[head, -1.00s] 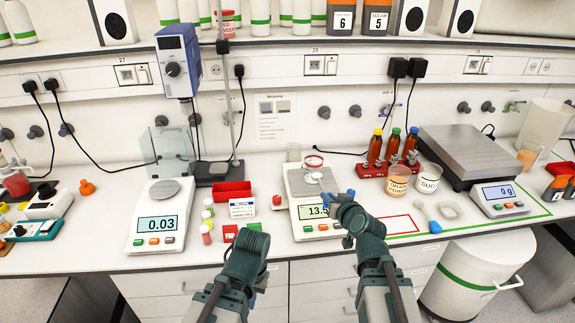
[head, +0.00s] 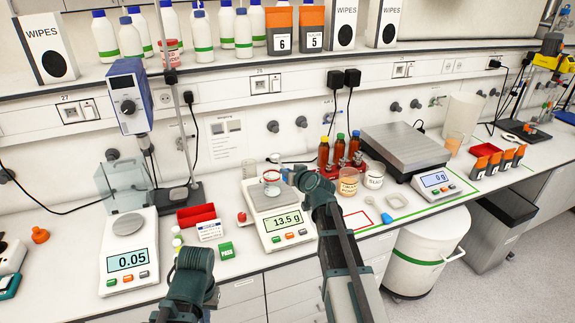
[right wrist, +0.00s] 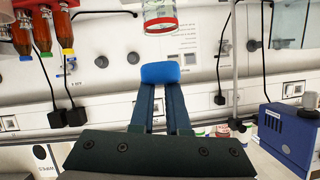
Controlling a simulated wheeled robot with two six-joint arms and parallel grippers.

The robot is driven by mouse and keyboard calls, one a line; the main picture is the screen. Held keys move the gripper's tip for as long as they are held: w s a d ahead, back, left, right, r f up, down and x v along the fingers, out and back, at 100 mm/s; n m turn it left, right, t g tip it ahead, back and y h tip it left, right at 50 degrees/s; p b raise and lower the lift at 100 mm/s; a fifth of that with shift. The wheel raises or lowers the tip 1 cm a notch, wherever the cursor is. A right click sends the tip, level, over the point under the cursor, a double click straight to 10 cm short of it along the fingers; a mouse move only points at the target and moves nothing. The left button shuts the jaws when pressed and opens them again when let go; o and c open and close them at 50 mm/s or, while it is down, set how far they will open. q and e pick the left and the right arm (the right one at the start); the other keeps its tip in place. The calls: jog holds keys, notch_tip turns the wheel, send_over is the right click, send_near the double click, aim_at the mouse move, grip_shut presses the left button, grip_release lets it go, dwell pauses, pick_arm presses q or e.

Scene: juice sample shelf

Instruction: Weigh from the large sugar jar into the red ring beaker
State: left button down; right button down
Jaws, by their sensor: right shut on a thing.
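The red ring beaker (head: 272,177) is clear, with a red band, and stands at the pan of the middle balance (head: 286,239), which reads 13.5 g. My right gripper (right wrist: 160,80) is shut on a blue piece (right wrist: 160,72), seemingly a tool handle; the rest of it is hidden. In the head view the right gripper (head: 290,175) is just right of the beaker. A clear vessel with a red band (right wrist: 160,26) shows ahead of it in the wrist view. The sugar jar (head: 375,176) stands right, beside another labelled jar (head: 348,186). My left gripper (head: 195,265) is low; its fingers are hidden.
A bottle rack (head: 335,168) and a large grey-topped scale (head: 433,184) reading 0 g stand right. A blue spoon (head: 387,218) and a weighing dish (head: 397,201) lie before them. A left balance (head: 128,262) reads 0.05. Red bins (head: 196,215) sit between the balances.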

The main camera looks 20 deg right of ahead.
jog(key=shift+w+d, duration=0.15)
jog(key=shift+f+n+h+b, duration=0.3)
jog(key=shift+f+n+b, duration=0.1)
jog(key=shift+f+b, duration=0.15)
jog(key=shift+f+n+h+b, duration=0.4)
jog(key=shift+f+n+b, duration=0.1)
jog(key=shift+n, duration=0.1)
jog(key=shift+r, duration=0.1)
jog(key=shift+a+r+n+h+p, duration=0.35)
jog(key=shift+n+h, duration=0.15)
jog(key=shift+n, duration=0.1)
jog(key=shift+r+n+h, duration=0.25)
jog(key=shift+n+h, duration=0.05)
jog(key=shift+n, duration=0.2)
